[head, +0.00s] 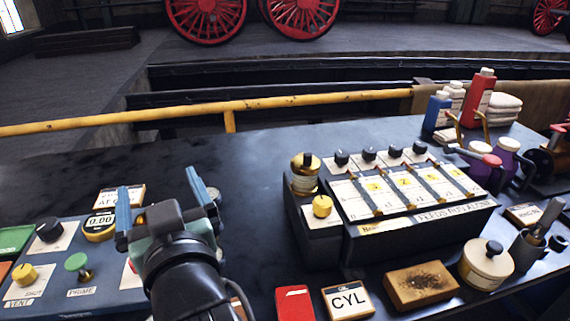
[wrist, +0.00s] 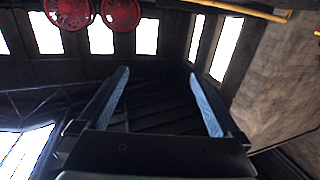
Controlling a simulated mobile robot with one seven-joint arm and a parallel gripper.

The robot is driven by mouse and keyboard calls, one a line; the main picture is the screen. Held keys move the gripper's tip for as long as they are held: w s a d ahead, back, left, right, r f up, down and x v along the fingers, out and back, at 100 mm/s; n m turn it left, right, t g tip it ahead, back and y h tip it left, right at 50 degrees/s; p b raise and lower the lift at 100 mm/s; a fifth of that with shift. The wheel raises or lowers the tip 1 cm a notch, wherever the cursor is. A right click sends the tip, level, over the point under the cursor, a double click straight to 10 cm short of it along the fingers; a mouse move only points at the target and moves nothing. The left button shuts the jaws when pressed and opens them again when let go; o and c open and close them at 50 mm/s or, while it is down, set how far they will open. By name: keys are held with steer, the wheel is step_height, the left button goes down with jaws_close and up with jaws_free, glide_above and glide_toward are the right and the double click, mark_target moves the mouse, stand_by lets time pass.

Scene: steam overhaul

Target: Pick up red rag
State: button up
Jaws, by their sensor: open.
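I cannot make out a cloth that is clearly the red rag. A flat red thing (head: 294,303) lies at the front edge of the bench, cut off by the bottom of the head view; I cannot tell whether it is cloth. My gripper (head: 158,180) is open and empty above the left part of the bench, with its blue fingers pointing up and away. It is left of the red thing and apart from it. In the wrist view my gripper (wrist: 158,73) frames only the dark floor and the hall beyond; no rag shows there.
A control panel (head: 60,255) with knobs is at the left. A black lubricator box (head: 420,222) with several knobs stands mid-bench. Bottles (head: 478,95) and folded white cloths (head: 505,103) are at the back right. A CYL sign (head: 348,300) and brown block (head: 422,285) lie in front. A yellow rail (head: 270,103) runs behind.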

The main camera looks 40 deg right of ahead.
steer(key=s+d+f+m+g+p, duration=0.1)
steer(key=s+d+f+g+p, duration=0.25)
steer(key=p, duration=0.55)
steer(key=m+g+y+p, duration=0.25)
steer(key=g+p, duration=0.75)
steer(key=p, duration=0.9)
glide_toward(297, 312)
steer(key=x, duration=0.3)
steer(key=shift+s+d+f+m+p, duration=0.1)
steer(key=shift+f+m+p, duration=0.1)
steer(key=shift+m+p, duration=0.1)
steer(key=shift+w+p+x, duration=0.1)
steer(key=shift+p+x, duration=0.15)
steer(key=shift+x, duration=1)
steer(key=shift+w+p+x, duration=0.15)
steer(key=shift+p+x, duration=0.05)
steer(key=shift+x, duration=1.05)
steer(key=shift+f, duration=0.2)
steer(key=shift+f, duration=0.25)
steer(key=shift+c, duration=0.3)
steer(key=c, duration=1.2)
